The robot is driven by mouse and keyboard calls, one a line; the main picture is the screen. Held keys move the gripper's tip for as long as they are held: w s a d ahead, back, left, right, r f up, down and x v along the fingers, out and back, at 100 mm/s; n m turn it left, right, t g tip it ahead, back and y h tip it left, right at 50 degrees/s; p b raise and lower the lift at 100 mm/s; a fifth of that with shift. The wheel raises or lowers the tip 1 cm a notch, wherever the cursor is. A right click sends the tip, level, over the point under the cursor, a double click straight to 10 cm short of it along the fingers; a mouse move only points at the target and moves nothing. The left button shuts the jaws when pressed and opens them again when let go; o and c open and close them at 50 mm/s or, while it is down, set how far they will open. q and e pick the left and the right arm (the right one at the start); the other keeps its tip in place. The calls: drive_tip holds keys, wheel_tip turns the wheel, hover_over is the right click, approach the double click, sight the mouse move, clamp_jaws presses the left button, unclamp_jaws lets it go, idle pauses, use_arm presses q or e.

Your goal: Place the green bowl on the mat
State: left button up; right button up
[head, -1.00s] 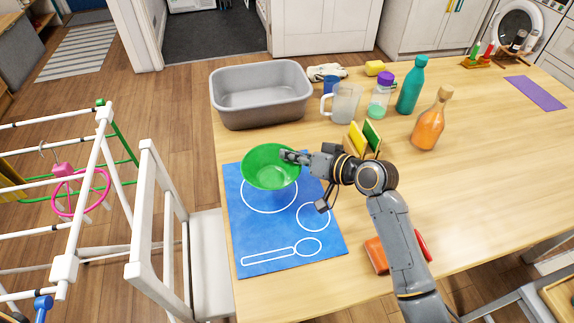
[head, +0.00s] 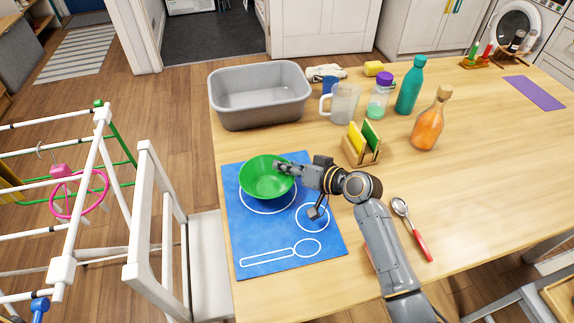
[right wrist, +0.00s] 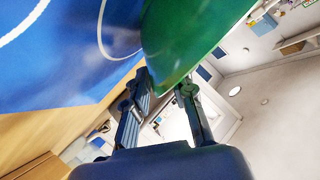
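The green bowl (head: 262,182) is upright over the large white circle drawn on the blue mat (head: 300,259). It covers the back of that circle, and I cannot tell whether its base touches the mat. My right gripper (head: 284,167) reaches in from the right and is shut on the bowl's right rim. In the right wrist view the bowl (right wrist: 185,40) shows its wall between the two fingers (right wrist: 164,88), with the mat (right wrist: 50,50) beside it. My left gripper is not in view.
A grey basin (head: 260,112) stands behind the mat. A sponge holder (head: 362,150), a pitcher (head: 344,104), a teal bottle (head: 410,86) and an orange bottle (head: 430,122) stand at the back right. A red-handled spoon (head: 415,235) lies right of my arm.

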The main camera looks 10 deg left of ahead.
drive_tip(key=shift+r, duration=0.15)
drive_tip(key=shift+s+d, duration=0.1)
drive_tip(key=shift+d, duration=0.1)
drive_tip(key=v, duration=1.1)
drive_tip(key=shift+s+d+r, duration=0.2)
drive_tip(key=shift+r, duration=0.05)
